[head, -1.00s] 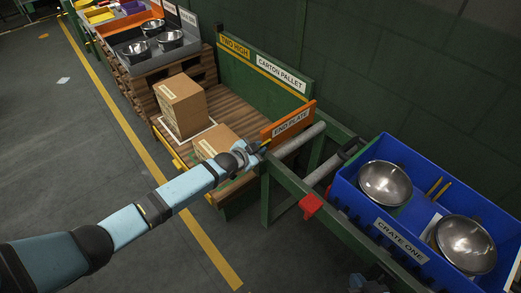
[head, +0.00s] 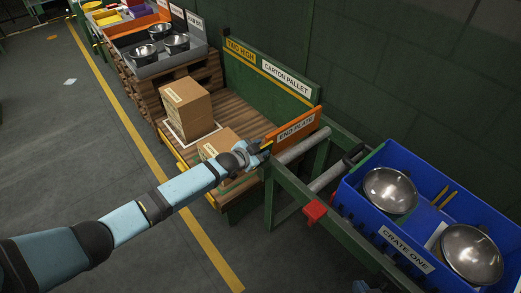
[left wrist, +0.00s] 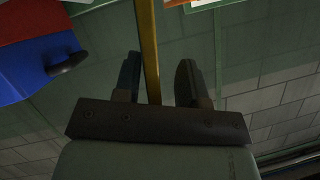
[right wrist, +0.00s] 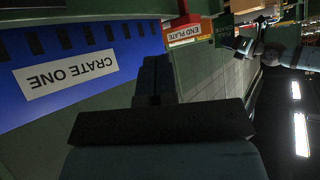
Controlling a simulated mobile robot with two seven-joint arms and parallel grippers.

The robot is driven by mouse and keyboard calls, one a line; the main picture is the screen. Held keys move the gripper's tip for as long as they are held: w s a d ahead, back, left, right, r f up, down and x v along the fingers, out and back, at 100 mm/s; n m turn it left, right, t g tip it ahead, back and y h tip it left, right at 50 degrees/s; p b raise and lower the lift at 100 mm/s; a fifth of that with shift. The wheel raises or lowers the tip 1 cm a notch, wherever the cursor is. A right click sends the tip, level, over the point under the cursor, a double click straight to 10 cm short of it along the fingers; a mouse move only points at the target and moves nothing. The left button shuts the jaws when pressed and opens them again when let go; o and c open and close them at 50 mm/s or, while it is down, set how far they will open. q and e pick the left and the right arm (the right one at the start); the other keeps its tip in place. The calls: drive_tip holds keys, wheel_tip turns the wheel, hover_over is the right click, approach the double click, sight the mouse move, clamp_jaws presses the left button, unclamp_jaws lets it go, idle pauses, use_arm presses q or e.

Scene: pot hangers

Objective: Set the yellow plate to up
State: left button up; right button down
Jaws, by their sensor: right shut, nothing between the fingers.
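A yellow plate edge (head: 182,164) shows low along the front of the carton pallet in the head view, partly hidden by my left arm. My left gripper (head: 266,148) is beside the orange end plate (head: 297,129) at the pallet's right end. In the left wrist view its two fingers (left wrist: 158,82) stand apart, and a narrow yellow strip (left wrist: 149,45) runs between them. I cannot tell whether they touch it or whether it is the same plate. My right gripper (right wrist: 158,80) is shut and empty near the blue crate in the right wrist view.
Two cartons (head: 186,105) (head: 214,145) are on the pallet. Blue crate one (head: 406,249), with metal bowls, stands at the right. A green frame with rollers (head: 302,146) and a red block (head: 315,211) lies between.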

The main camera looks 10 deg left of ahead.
idle(0.3)
use_arm(q)
drive_tip(key=shift+s, duration=0.15)
drive_tip(key=shift+s+a+r, duration=0.1)
drive_tip(key=shift+s+a, duration=0.05)
drive_tip(key=shift+s, duration=0.15)
drive_tip(key=p+v, duration=0.1)
drive_tip(key=v, duration=1.2)
drive_tip(key=shift+p, duration=0.4)
use_arm(e)
drive_tip(key=shift+s+d+r, duration=0.1)
drive_tip(key=shift+r, duration=0.4)
use_arm(q)
drive_tip(key=shift+w, duration=0.1)
